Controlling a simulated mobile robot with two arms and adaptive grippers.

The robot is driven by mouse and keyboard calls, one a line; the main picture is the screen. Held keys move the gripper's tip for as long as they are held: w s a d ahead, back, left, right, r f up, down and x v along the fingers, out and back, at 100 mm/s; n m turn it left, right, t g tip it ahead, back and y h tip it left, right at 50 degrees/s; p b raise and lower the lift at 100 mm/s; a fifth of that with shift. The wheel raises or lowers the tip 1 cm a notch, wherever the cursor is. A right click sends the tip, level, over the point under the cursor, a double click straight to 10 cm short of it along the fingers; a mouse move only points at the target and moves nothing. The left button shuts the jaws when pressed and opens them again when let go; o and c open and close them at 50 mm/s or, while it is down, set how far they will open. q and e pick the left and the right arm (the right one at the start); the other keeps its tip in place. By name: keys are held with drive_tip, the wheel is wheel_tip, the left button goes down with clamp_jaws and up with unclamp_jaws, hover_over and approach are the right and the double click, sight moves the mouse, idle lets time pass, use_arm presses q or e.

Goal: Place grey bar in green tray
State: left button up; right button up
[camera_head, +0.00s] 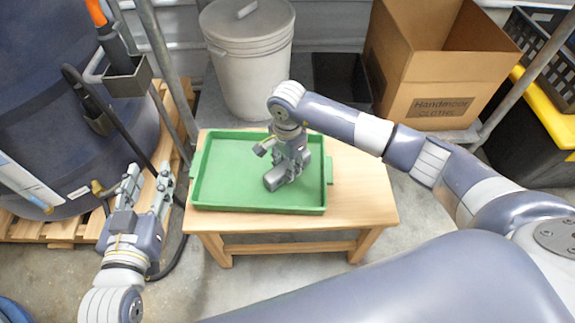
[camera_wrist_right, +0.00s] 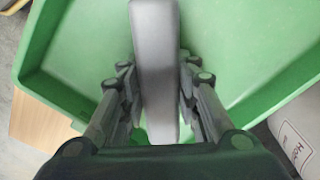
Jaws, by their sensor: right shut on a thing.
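The green tray (camera_head: 225,185) lies on a small wooden table in the head view. My right gripper (camera_head: 286,172) is over the right part of the tray, pointing down. It is shut on the grey bar (camera_head: 273,181), whose ends show on both sides of the fingers. In the right wrist view the grey bar (camera_wrist_right: 156,60) is between the two fingers, with the green tray (camera_wrist_right: 90,50) behind it. I cannot tell whether the bar touches the tray floor. My left gripper (camera_head: 148,182) is to the left of the table, empty, with its fingers spread apart.
The wooden table (camera_head: 355,190) has bare room to the right of the tray. A white bin (camera_head: 252,60) and a cardboard box (camera_head: 435,65) stand behind it. A large dark blue tank (camera_head: 50,120) on a pallet is at the left, with metal poles close to the table.

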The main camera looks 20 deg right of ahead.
use_arm(q)
drive_tip(key=shift+r, duration=0.25)
use_arm(e)
drive_tip(key=shift+f, duration=0.1)
drive_tip(key=o, duration=1.2)
drive_tip(key=shift+c, duration=0.2)
use_arm(q)
drive_tip(key=shift+w+d+r+t, duration=0.1)
drive_tip(key=shift+r+t, duration=0.15)
drive_tip(key=shift+t, duration=0.05)
